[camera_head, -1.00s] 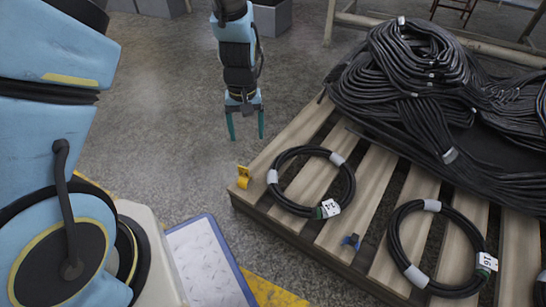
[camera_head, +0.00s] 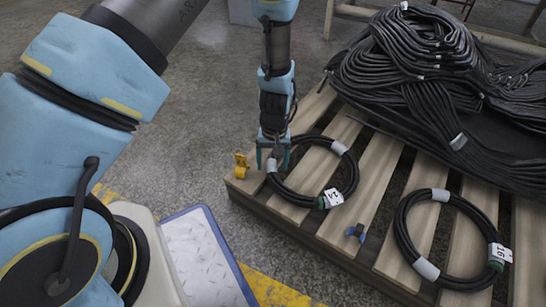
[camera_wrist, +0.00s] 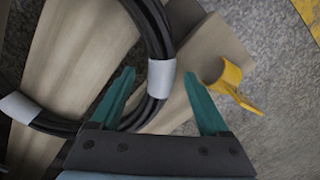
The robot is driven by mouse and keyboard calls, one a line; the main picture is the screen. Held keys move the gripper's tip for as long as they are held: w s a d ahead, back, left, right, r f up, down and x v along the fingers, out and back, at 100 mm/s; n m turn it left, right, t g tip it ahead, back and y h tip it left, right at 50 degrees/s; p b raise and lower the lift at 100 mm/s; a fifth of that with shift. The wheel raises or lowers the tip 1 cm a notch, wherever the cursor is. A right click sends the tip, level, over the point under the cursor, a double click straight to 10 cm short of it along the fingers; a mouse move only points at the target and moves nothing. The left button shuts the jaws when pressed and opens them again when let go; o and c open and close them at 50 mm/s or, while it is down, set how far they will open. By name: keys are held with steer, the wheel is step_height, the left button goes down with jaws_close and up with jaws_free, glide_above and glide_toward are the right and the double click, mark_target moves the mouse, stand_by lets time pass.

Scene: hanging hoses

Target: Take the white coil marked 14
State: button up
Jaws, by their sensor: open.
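A black coil (camera_head: 290,203) with pale tape bands and a white tag lies flat on the pallet's near left part. No coil with white hose shows. My gripper (camera_head: 272,166) is open and points down at the left coil's left side. In the wrist view, the coil's pale band (camera_wrist: 161,79) shows between my open teal fingers (camera_wrist: 158,77); I cannot tell whether they touch it.
The wooden pallet (camera_head: 300,230) carries a large heap of black hoses (camera_head: 430,75) at the back right. A yellow clip (camera_head: 241,166) sits at its left corner, close to my gripper. A small blue piece (camera_head: 355,232) lies between the coils.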

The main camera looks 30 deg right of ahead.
steer(key=shift+f, duration=0.55)
jaws_close()
stand_by(0.4)
stand_by(0.6)
stand_by(0.6)
stand_by(1.3)
steer(key=shift+w+r, duration=0.1)
